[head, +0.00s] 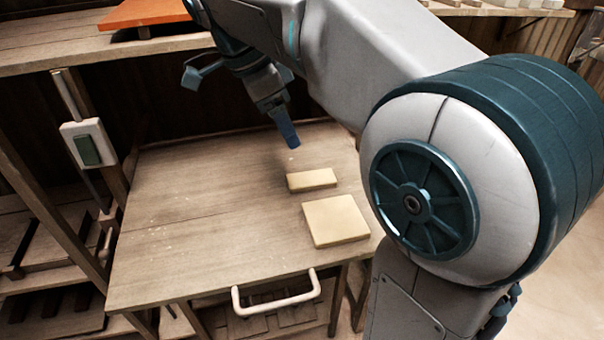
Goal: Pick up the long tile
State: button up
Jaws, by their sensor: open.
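The long tile (312,180) is a narrow pale cream slab lying flat on the wooden table. A larger, squarer cream tile (336,221) lies flat just in front of it, with a small gap between them. My gripper (289,137) hangs above the table, behind and slightly left of the long tile. It is open, points downward and is apart from both tiles.
The wooden table (190,228) is bare left of the tiles. A white handle (277,293) sits at its front edge. A shelf (60,50) with an orange board (148,12) stands behind. A white switch box (88,143) is on the left post.

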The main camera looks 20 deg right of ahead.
jog(key=m, duration=0.1)
send_near(310, 178)
jog(key=shift+x, duration=1.25)
jog(key=shift+p+x, duration=0.9)
jog(key=shift+x, duration=1.8)
jog(key=c, duration=1.1)
